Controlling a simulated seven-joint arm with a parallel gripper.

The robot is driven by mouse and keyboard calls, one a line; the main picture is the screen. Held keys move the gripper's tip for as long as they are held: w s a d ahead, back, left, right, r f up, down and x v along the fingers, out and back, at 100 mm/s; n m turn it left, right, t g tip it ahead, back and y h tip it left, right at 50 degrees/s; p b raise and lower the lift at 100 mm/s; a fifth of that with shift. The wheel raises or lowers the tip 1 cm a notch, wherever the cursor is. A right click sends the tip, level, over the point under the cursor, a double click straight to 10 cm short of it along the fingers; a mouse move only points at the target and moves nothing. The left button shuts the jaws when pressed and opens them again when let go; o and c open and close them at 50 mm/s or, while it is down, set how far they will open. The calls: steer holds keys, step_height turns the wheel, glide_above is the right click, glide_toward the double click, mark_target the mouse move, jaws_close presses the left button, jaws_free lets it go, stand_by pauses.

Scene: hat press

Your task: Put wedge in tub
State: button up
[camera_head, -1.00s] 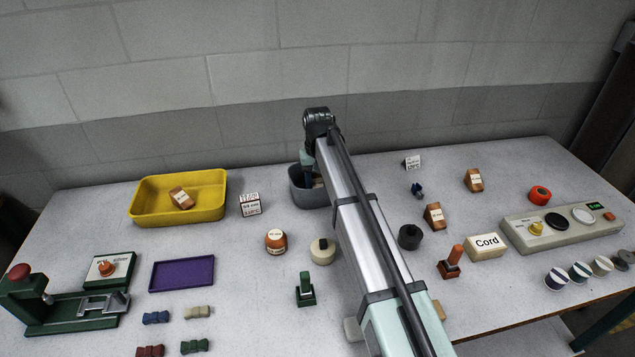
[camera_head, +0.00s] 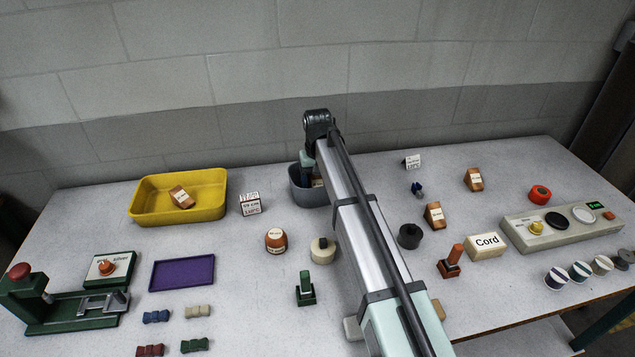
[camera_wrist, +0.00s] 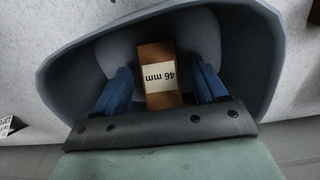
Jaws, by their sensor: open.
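The grey-blue tub (camera_head: 300,196) stands near the back middle of the table, partly hidden by my arm. In the wrist view its rim (camera_wrist: 61,75) surrounds a brown wooden wedge (camera_wrist: 157,101) with a "46 mm" label. The wedge is inside the tub, and a bit of it shows past my arm in the head view. My gripper (camera_wrist: 162,84) reaches into the tub with its blue fingers open on either side of the wedge, gaps visible. Whether the wedge rests on the tub floor is hard to tell.
A yellow tray (camera_head: 150,212) at the left holds another wedge (camera_head: 182,197). Two more wedges (camera_head: 474,180) (camera_head: 434,215) stand on the right. A label block (camera_head: 250,204) and a round orange-brown pot (camera_head: 276,240) are left of my arm.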

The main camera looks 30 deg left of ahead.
mark_target(318, 184)
step_height(318, 184, up, 12)
steer(key=shift+r, duration=0.15)
stand_by(0.4)
